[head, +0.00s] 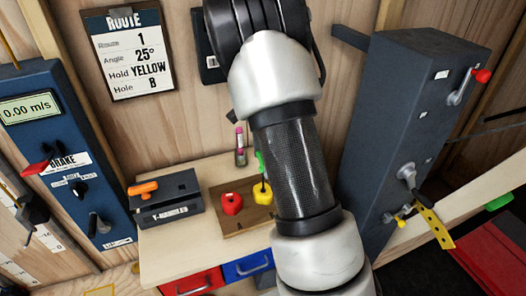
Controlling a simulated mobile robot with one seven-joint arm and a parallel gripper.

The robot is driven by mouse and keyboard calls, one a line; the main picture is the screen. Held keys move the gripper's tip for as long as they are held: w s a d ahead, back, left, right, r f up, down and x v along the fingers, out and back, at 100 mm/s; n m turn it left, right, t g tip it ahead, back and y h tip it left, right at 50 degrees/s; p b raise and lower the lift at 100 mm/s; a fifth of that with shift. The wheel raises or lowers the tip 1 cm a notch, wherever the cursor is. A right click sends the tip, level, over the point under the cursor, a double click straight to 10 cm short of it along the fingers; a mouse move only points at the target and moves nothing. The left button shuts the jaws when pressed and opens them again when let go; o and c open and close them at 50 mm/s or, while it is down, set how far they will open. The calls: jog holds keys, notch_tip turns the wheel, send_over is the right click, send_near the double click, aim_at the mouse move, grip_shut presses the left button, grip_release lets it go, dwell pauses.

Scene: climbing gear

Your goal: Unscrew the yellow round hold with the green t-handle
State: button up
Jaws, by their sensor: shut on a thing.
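The yellow round hold (262,194) sits on a brown wooden board (236,222) on the pale bench, just left of my arm. A green handle (260,161) stands above it, its dark shaft running down to the hold. I cannot tell how far the shaft goes into the hold. My arm covers the space right beside the handle and hides part of it. A red hold (231,204) sits on the same board to the left. My gripper does not show in the head view; only my arm links cross the middle.
A dark box with an orange handle (143,188) stands left on the bench (160,265). A pink-topped item (240,150) stands behind the board. A blue brake panel (66,165) is at left, a grey cabinet (395,130) at right. The route sign (129,50) reads YELLOW, hole B.

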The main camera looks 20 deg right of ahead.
jog(key=m, duration=0.1)
jog(key=m+p, duration=0.1)
jog(key=m, duration=0.1)
jog(key=m+p, duration=0.1)
jog(key=shift+r, duration=0.25)
jog(key=shift+w+m, duration=0.1)
jog(key=shift+m, duration=0.7)
jog(key=shift+r, duration=0.75)
jog(key=o, duration=0.6)
jog(key=c, duration=0.6)
jog(key=shift+f+b, duration=0.6)
jog(key=shift+f, duration=0.6)
